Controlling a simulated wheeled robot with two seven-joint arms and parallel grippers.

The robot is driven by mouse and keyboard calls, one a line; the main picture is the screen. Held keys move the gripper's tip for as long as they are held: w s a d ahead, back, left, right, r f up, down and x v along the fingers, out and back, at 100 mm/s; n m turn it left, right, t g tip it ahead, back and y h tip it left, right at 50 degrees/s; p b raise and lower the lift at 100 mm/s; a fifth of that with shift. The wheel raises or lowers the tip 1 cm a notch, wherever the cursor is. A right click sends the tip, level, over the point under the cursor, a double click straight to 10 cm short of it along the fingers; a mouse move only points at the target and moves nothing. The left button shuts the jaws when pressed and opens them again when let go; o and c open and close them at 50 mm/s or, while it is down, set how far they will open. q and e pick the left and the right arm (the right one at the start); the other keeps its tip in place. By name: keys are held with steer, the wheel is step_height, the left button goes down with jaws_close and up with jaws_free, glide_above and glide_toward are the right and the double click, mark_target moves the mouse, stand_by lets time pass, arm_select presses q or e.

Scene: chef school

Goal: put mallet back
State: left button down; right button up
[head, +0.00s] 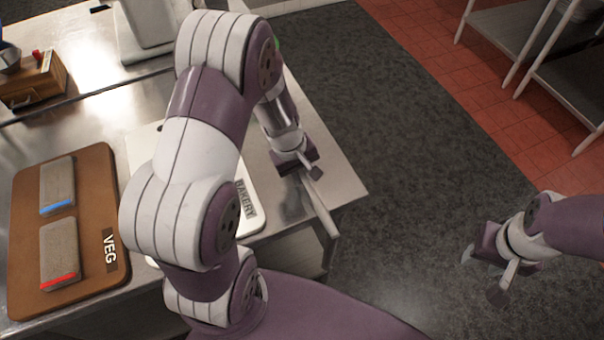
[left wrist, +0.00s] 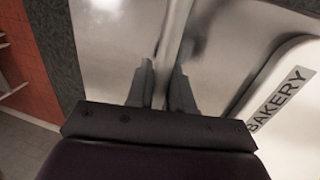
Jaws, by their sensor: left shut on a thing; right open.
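My left gripper (head: 303,174) is over the right edge of the steel counter, beside the BAKERY board. It is shut on a pale rod-like handle (head: 321,208), apparently the mallet's, which slants down to the right past the counter edge. In the left wrist view the same handle (left wrist: 174,42) runs between the two fingers (left wrist: 163,75). No mallet head can be clearly made out. My right gripper (head: 486,273) is open and empty above the dark floor mat at the right.
A white BAKERY board (head: 247,222) lies on the steel counter (head: 338,180), partly hidden by my left arm. A brown VEG board (head: 92,262) at the left bears two grey blocks with blue and red ends. A wooden box (head: 38,84) stands behind. Metal shelves (head: 513,28) stand far right.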

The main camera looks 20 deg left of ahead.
arm_select(q)
steer(key=shift+f, duration=0.55)
steer(key=shift+w, duration=0.2)
steer(key=shift+f, duration=0.1)
steer(key=shift+f, duration=0.15)
steer(key=c, duration=1)
jaws_free()
steer(key=shift+s, duration=0.1)
steer(key=shift+r, duration=0.45)
step_height(320, 180, up, 11)
steer(key=s+a+p, duration=0.1)
steer(key=s+a, duration=0.1)
steer(key=s+d+r+m+y, duration=0.1)
steer(key=s+d+m, duration=0.3)
steer(key=s+m, duration=0.3)
steer(key=m, duration=0.3)
steer(key=shift+s+d+r+y, duration=0.15)
steer(key=shift+d+r+y, duration=0.15)
steer(key=shift+d+y, duration=0.1)
